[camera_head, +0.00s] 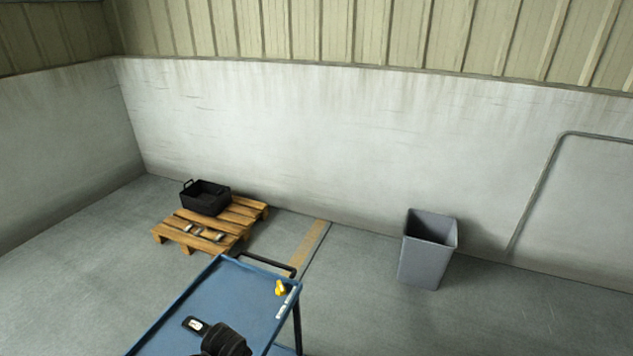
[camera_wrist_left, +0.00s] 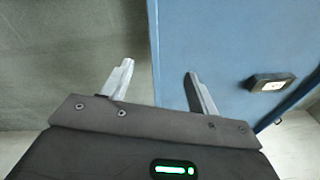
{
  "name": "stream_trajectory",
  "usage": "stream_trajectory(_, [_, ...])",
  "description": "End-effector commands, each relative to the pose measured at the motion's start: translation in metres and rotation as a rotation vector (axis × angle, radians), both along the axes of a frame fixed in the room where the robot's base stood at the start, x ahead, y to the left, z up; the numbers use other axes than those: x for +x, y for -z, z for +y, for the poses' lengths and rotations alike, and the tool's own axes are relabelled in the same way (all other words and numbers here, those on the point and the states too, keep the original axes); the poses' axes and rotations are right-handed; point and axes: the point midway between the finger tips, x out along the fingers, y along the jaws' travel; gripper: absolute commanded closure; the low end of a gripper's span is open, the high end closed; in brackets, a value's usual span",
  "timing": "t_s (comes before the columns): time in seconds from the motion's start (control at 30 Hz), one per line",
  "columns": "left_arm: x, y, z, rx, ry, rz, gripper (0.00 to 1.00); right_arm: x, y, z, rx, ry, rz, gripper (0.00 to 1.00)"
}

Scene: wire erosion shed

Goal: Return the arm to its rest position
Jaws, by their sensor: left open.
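My left gripper (camera_wrist_left: 159,70) is open in the left wrist view, with its two pale fingers spread apart and nothing between them. One finger shows over the grey floor and the other over the blue top of a cart (camera_wrist_left: 215,40). The cart also shows at the bottom of the head view (camera_head: 225,285). A dark rounded shape (camera_head: 226,341) overlaps the cart there; I cannot tell whether it is part of my arm. My right gripper is in neither view.
A small black device (camera_head: 195,325) and a yellow object (camera_head: 280,287) lie on the cart. Behind are a wooden pallet (camera_head: 250,208) with a black crate (camera_head: 206,198), and a grey bin (camera_head: 427,250) to the right. Floor between cart and bin is clear.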

Motion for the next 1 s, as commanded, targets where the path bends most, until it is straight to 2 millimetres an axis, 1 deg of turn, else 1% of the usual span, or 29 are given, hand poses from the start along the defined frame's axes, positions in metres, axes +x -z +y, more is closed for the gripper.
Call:
stream_trajectory(0.03, [-0.034,0.000,0.009,-0.007,-0.060,-0.016,0.40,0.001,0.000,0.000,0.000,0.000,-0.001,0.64])
stream_trajectory(0.1, [-0.069,-0.007,0.018,-0.020,-0.136,-0.043,0.40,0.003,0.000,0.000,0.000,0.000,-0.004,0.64])
stream_trajectory(0.2, [-0.108,-0.021,0.027,-0.039,-0.219,-0.072,0.40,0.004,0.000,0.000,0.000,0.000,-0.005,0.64])
stream_trajectory(0.3, [-0.138,-0.035,0.033,-0.056,-0.280,-0.093,0.40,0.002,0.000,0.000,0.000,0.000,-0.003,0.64])
stream_trajectory(0.4, [-0.163,-0.050,0.037,-0.074,-0.329,-0.111,0.40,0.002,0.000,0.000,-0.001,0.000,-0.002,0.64])
stream_trajectory(0.6, [-0.202,-0.077,0.043,-0.105,-0.404,-0.135,0.40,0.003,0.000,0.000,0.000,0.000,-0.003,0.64])
stream_trajectory(0.8, [-0.231,-0.101,0.048,-0.134,-0.462,-0.152,0.40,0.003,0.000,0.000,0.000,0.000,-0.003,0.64])
stream_trajectory(0.83, [-0.231,-0.099,0.048,-0.134,-0.466,-0.152,0.40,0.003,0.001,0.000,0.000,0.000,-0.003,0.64])
stream_trajectory(1.0, [-0.221,-0.063,0.046,-0.130,-0.463,-0.137,0.40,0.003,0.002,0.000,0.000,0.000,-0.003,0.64])
